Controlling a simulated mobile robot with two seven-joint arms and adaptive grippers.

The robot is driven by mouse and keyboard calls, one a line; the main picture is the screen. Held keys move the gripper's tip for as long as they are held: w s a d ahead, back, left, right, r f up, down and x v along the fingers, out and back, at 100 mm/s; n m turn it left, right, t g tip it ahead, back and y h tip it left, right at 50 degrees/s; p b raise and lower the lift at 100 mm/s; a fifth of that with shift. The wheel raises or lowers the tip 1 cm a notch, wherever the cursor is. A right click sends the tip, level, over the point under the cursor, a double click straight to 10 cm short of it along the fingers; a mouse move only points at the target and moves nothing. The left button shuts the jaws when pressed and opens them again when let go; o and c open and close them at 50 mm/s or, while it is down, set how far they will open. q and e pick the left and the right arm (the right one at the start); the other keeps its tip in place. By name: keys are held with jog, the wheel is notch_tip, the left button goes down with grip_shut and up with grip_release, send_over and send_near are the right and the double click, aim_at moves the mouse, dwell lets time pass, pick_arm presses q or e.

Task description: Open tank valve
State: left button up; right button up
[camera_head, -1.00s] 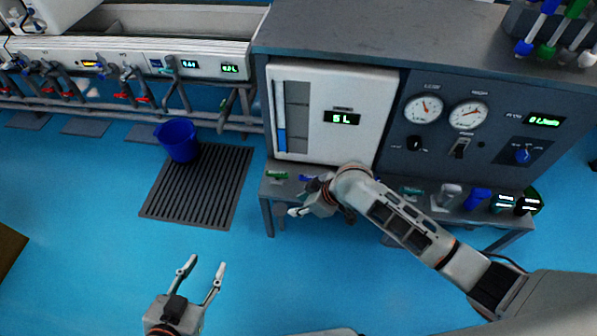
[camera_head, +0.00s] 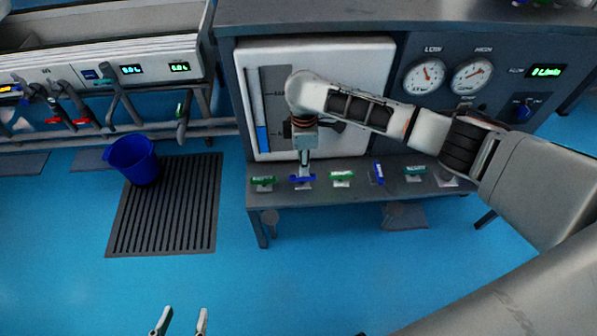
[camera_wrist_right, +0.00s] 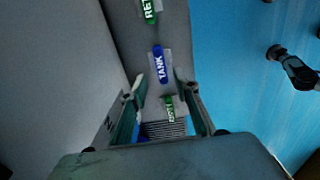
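The tank valve is a blue lever (camera_head: 302,179) on the low shelf under the white panel. In the right wrist view, the blue lever (camera_wrist_right: 160,65) carries the word TANK and lies along the shelf. My right gripper (camera_head: 305,160) points down just above it. In the right wrist view, the fingers of this gripper (camera_wrist_right: 161,80) are apart, with the lever at or just beyond the tips, between them. Whether they touch it I cannot tell. My left gripper (camera_head: 182,320) is open and empty at the bottom edge, mostly cut off.
Green levers (camera_head: 262,183) and (camera_head: 342,175) stand on either side of the tank lever. Another blue lever (camera_head: 378,172) is further right. The blue floor in front is clear.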

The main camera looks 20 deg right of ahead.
aim_at(304, 177)
jog(key=f, duration=0.2)
jog(key=f+b, duration=0.2)
jog(key=f, duration=0.1)
jog(key=shift+s+f, duration=0.3)
jog(key=shift+w+f+b, duration=0.15)
jog(key=shift+f+b, duration=0.15)
jog(key=shift+f, duration=0.3)
pick_arm(q)
jog(key=shift+w+d+r+n+t+h, duration=0.2)
jog(key=shift+w+d+r, duration=0.1)
jog(key=shift+d+r, duration=0.25)
jog(key=shift+w+d+r+n+t+h, duration=0.1)
jog(key=shift+w+d+r+n, duration=0.15)
jog(key=shift+d, duration=0.4)
pick_arm(e)
jog(key=shift+w+r, duration=0.1)
jog(key=shift+w, duration=0.05)
grip_shut()
